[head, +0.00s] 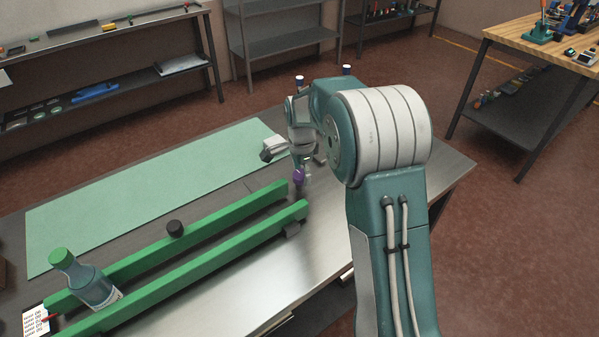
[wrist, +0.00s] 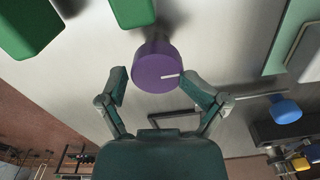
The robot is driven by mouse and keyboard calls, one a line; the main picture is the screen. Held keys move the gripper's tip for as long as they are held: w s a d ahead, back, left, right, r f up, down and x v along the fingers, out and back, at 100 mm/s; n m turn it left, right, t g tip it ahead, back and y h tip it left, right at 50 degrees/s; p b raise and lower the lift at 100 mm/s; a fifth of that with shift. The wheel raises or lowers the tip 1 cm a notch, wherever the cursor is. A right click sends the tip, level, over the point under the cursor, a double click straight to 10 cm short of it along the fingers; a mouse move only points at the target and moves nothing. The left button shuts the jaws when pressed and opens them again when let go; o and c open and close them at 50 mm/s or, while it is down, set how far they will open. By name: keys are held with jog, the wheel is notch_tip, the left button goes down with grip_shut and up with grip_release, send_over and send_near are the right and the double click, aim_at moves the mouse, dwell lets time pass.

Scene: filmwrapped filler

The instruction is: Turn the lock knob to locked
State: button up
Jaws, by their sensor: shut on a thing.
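A round purple knob (wrist: 160,68) with a white pointer line sits between my fingertips in the wrist view. The line runs toward the right, tilted slightly up in the picture. My gripper (wrist: 157,83) is shut on the knob, one finger at its left and one at its lower right. In the head view the purple knob (head: 299,178) shows small at the far right of the table, just below my wrist. My arm hides part of the area around it. No lock marking is readable.
Two long green rails (head: 190,234) run across the metal table (head: 225,291), with a bottle (head: 92,284) at their left end. A black knob (head: 175,229) stands by the rails. A green mat (head: 140,191) lies behind. A blue knob (wrist: 285,110) is right of my gripper.

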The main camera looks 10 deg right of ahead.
aim_at(301, 173)
notch_tip(301, 173, up, 12)
dwell(0.6)
